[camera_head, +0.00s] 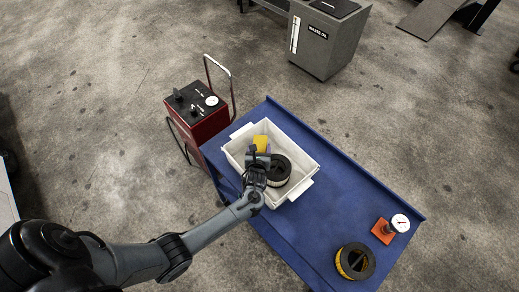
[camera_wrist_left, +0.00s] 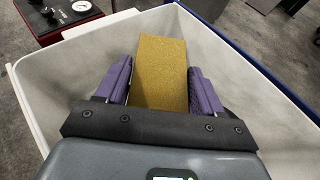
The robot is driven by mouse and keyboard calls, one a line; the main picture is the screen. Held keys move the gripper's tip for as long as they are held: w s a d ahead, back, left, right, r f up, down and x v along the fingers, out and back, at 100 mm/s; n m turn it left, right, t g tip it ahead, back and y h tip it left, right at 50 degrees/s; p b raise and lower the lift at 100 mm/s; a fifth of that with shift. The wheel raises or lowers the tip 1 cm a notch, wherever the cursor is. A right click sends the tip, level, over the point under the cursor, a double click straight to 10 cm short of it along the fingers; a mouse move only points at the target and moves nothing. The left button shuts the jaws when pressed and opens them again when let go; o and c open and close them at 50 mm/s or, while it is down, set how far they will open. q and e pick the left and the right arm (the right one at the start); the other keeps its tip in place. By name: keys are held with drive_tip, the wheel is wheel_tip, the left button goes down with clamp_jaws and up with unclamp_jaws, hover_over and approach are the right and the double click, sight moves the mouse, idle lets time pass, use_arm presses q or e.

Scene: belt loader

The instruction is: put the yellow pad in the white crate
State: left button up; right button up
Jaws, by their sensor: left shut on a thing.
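The yellow pad (camera_head: 261,143) is held in my left gripper (camera_head: 260,155), over the inside of the white crate (camera_head: 305,158). In the left wrist view the yellow pad (camera_wrist_left: 160,70) sits between the two purple fingers of my left gripper (camera_wrist_left: 160,85), with the crate's walls (camera_wrist_left: 85,65) around it. I cannot tell whether the pad touches the crate floor. A dark round part (camera_head: 279,170) lies in the crate, beside the gripper. My right gripper is in neither view.
The crate stands on a blue cart (camera_head: 335,195). A black and yellow ring (camera_head: 354,262) and a gauge on an orange base (camera_head: 384,231) are on the cart's right part. A red machine (camera_head: 197,112) stands left of the cart. A grey waste oil bin (camera_head: 326,42) stands behind.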

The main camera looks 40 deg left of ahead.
use_arm(q)
drive_tip(key=shift+f, duration=0.45)
drive_tip(key=o, duration=1)
drive_tip(key=shift+f, duration=0.1)
drive_tip(key=shift+r, duration=0.4)
drive_tip(key=shift+s+d+r, duration=0.15)
drive_tip(key=shift+s+r, duration=0.05)
drive_tip(key=shift+s, duration=0.05)
drive_tip(key=shift+p+v, duration=0.9)
drive_tip(key=shift+v, duration=4.8)
